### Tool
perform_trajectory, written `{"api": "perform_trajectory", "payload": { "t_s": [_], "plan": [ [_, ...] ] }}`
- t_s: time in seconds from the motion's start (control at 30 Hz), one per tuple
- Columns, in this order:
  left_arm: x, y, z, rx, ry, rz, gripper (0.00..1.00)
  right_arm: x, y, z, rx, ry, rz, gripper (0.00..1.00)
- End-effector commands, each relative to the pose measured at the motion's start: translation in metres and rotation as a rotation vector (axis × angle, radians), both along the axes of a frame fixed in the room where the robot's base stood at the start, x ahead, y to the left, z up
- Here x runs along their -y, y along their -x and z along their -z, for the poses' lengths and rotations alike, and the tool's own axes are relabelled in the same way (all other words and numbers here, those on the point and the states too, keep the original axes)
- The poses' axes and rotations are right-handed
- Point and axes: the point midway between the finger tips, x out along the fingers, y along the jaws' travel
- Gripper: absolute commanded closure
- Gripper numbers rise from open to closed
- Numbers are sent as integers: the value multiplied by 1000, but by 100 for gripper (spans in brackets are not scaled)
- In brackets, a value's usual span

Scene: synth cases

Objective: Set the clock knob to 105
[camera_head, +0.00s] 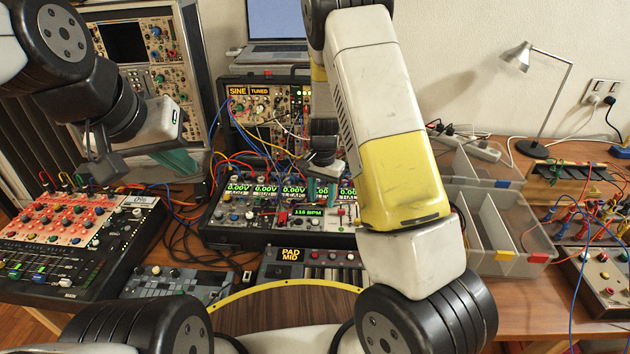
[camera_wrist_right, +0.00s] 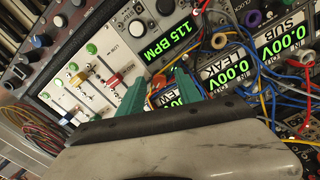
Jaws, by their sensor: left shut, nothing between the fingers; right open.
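The synth case (camera_head: 225,228) stands on the table in front of me. Its green clock display (camera_head: 307,212) shows about 115 or 116 BPM. My right gripper (camera_head: 322,188) is over the case, behind the display. The clock knob is not clear in the head view. My left gripper (camera_head: 178,160) is shut and empty, left of the case.
A red-panel mixer (camera_head: 80,220) stands at left and a keyboard labelled PAD MID (camera_head: 315,265) in front. Patch cables (camera_wrist_right: 285,85) loop over the panel near the right fingers. Sliders (camera_wrist_right: 113,80) sit beside them. Clear bins (camera_head: 500,235) and a lamp (camera_head: 545,60) are at right.

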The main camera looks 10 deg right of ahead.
Motion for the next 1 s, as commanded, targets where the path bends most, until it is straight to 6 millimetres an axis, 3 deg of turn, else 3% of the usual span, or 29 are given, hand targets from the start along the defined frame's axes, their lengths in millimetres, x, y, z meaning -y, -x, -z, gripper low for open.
{"api": "perform_trajectory", "payload": {
  "t_s": [0.27,0.47,1.0],
  "plan": [
    [0,0,0,0,0,0,100,0,0,1,0,0,0,61],
    [0,0,0,0,0,0,100,0,0,1,0,0,0,100],
    [0,0,0,0,0,0,100,1,0,1,1,0,-117,100]
  ]
}}
